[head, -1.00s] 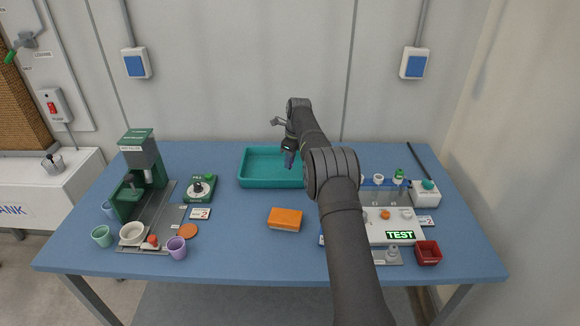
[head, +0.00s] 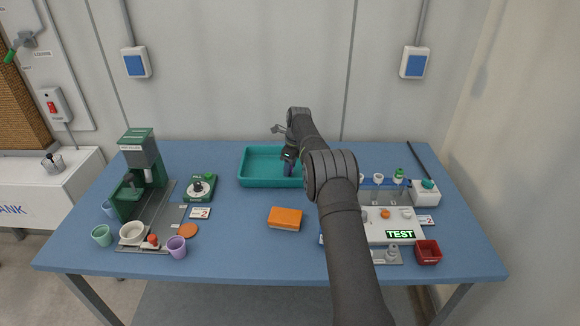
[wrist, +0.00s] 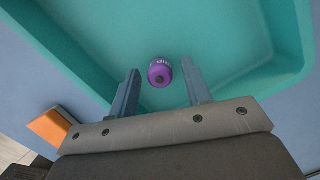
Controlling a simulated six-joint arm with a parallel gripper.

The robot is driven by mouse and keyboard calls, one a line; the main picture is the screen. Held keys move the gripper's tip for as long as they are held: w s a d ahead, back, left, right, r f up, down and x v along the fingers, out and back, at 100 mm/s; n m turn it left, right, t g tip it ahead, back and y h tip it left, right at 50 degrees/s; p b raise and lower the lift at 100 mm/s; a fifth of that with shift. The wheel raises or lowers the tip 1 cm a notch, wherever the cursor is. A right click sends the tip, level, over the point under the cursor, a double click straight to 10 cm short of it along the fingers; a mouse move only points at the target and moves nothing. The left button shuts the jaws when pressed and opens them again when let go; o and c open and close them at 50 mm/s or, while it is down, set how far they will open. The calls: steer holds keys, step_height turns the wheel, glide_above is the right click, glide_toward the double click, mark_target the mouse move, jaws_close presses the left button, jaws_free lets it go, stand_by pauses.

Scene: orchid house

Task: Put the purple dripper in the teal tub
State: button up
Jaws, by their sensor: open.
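The teal tub (head: 243,178) stands at the back middle of the table. Its floor and walls fill most of the wrist view (wrist: 95,72). The purple dripper (wrist: 161,73) shows in the wrist view inside the tub's outline, between my fingertips, with a gap on each side. Whether it touches the tub floor is hard to tell. My gripper (wrist: 160,68) is open and points down into the tub. In the head view my gripper (head: 289,169) is low in the tub's right part, and the dripper cannot be made out there.
An orange block (head: 285,219) lies in front of the tub. A green machine (head: 142,165) and several cups are on the left.

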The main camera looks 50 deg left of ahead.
step_height(320, 180, up, 12)
steer(key=d, duration=0.1)
steer(key=shift+w+d, duration=0.35)
steer(key=f, duration=0.4)
steer(key=a+f, duration=0.1)
steer(key=f, duration=0.7)
steer(key=shift+s+a+f, duration=0.1)
steer(key=shift+s+a, duration=0.25)
step_height(320, 180, up, 3)
steer(key=shift+f, duration=0.1)
steer(key=shift+r, duration=0.75)
